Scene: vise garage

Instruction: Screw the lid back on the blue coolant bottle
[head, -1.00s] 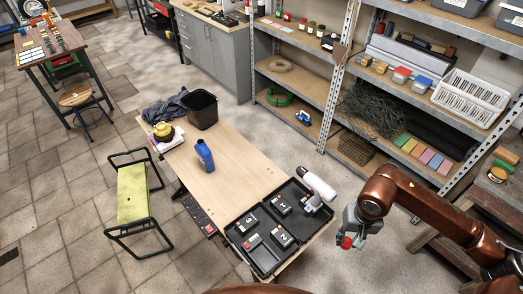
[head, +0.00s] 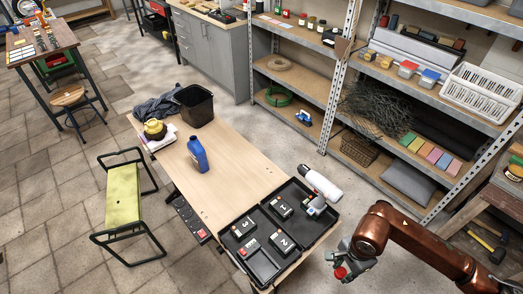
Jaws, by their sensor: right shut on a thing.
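The blue coolant bottle (head: 198,156) stands upright on the wooden table (head: 226,176), left of the black trays. Its top is too small to make out clearly. My right gripper (head: 341,270) is at the lower right, past the table's right edge and well apart from the bottle. It is shut on a small red piece that looks like the lid (head: 340,272), partly hidden by the fingers. My left gripper is not in view.
Black trays (head: 269,257) with numbered boxes fill the table's near end, a white bottle (head: 320,184) by them. A black bin (head: 195,104), dark cloth (head: 158,107) and yellow object (head: 155,129) are at the far end. Metal shelving (head: 335,85) stands behind.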

